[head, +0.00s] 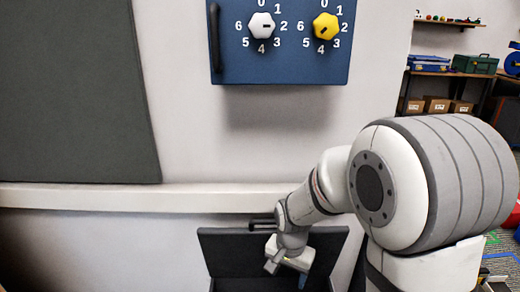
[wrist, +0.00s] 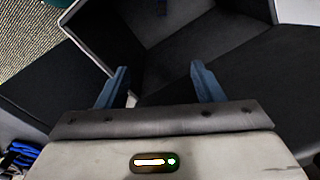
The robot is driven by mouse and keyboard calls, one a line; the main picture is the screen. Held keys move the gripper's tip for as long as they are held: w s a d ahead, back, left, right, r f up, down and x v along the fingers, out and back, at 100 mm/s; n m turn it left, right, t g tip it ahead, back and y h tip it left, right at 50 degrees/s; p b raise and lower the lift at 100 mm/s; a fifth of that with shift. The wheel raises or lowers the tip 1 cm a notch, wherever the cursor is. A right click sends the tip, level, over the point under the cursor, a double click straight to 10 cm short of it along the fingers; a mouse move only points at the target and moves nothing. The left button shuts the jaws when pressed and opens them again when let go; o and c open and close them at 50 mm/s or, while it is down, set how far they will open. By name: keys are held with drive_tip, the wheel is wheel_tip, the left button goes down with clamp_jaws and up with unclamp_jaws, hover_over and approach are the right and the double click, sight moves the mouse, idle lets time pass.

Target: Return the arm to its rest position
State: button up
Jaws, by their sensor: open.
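My arm reaches down from the right in the head view. My gripper (head: 288,270) is over a dark open box (head: 222,248) at the bottom centre. In the wrist view, the two blue fingers of my gripper (wrist: 160,82) stand well apart with nothing between them. The dark panels and inside of the box (wrist: 235,70) fill most of that view beyond the fingers. The bottom of the box is cut off in the head view and partly hidden by my gripper.
A blue cabinet (head: 225,68) with a white dial (head: 262,25) and a yellow dial (head: 326,26) hangs on the wall above a white ledge (head: 100,196). Shelves (head: 440,73) stand back right. Blue coiled material (wrist: 22,157) shows at the wrist view's lower left.

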drive_tip(key=s+d+r+n+p, duration=0.2)
drive_tip(key=s+r+p, duration=0.2)
drive_tip(key=r+p, duration=0.4)
drive_tip(key=s+d+r+n+t+p, duration=0.1)
drive_tip(key=s+r+p, duration=0.4)
drive_tip(key=r, duration=1.3)
drive_tip(key=s+d+r+n+t+p, duration=0.1)
drive_tip(key=s+d+r+p, duration=0.3)
drive_tip(key=r+p, duration=0.6)
wheel_tip(320, 180, up, 3)
drive_tip(key=shift+s+d+f+n+p, duration=0.1)
drive_tip(key=shift+s+d+n+p, duration=0.25)
drive_tip(key=shift+n, duration=0.55)
drive_tip(key=shift+w, duration=0.1)
